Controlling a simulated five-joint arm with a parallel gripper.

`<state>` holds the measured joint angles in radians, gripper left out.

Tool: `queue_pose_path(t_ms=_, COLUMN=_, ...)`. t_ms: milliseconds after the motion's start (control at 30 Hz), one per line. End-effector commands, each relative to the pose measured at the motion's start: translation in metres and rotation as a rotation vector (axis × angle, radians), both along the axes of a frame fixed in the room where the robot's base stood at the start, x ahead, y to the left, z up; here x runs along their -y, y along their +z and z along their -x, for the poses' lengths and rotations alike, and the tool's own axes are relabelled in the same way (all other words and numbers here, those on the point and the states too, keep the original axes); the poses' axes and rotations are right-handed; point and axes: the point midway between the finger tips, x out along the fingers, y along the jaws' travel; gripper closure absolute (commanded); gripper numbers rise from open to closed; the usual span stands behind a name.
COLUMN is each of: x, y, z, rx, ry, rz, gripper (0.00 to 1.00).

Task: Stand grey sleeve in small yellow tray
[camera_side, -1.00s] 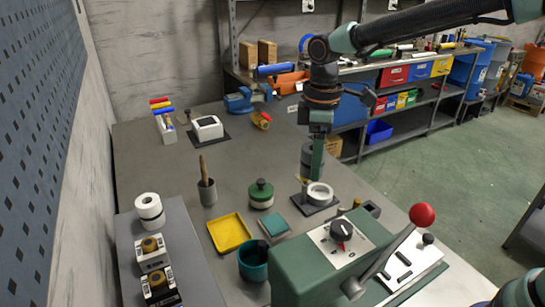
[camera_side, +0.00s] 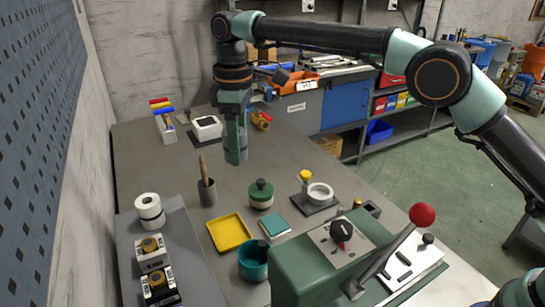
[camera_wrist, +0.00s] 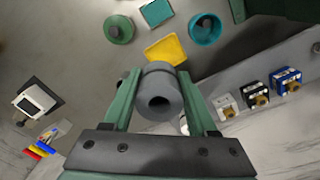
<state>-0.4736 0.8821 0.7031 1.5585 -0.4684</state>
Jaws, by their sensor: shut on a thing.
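My gripper (camera_side: 234,128) is shut on the grey sleeve (camera_wrist: 160,102), which hangs upright between the green fingers. In the side view the sleeve (camera_side: 242,145) is raised above the table, partly hidden by the near finger. The wrist view shows the gripper (camera_wrist: 158,85) with a dark round hole in the sleeve's end. The small yellow tray (camera_side: 229,232) is flat and empty on the table, lower in the side view than the gripper.
A grey cup with a stick (camera_side: 207,192), a green lidded pot (camera_side: 261,194), a teal square (camera_side: 275,226) and a teal cup (camera_side: 253,261) stand around the tray. A white ring on a dark base (camera_side: 319,192) is to the right. A grey raised shelf (camera_side: 192,255) is left.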

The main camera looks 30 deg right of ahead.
Motion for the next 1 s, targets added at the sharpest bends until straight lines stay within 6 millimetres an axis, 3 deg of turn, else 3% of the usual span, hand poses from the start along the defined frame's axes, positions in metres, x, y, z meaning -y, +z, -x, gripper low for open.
queue_pose_path(t_ms=233, x=-0.029, y=-0.005, z=-0.002, rx=0.002, ry=0.002, rz=-0.001, gripper=1.00)
queue_pose_path(t_ms=433, x=-0.036, y=-0.009, z=-0.001, rx=0.001, ry=0.000, rz=0.000, gripper=1.00)
queue_pose_path(t_ms=567, x=-0.036, y=-0.024, z=-0.001, rx=-0.001, ry=0.000, rz=0.001, gripper=1.00)
queue_pose_path(t_ms=1000, x=-0.035, y=-0.126, z=0.000, rx=-0.002, ry=0.000, rz=0.001, gripper=1.00)
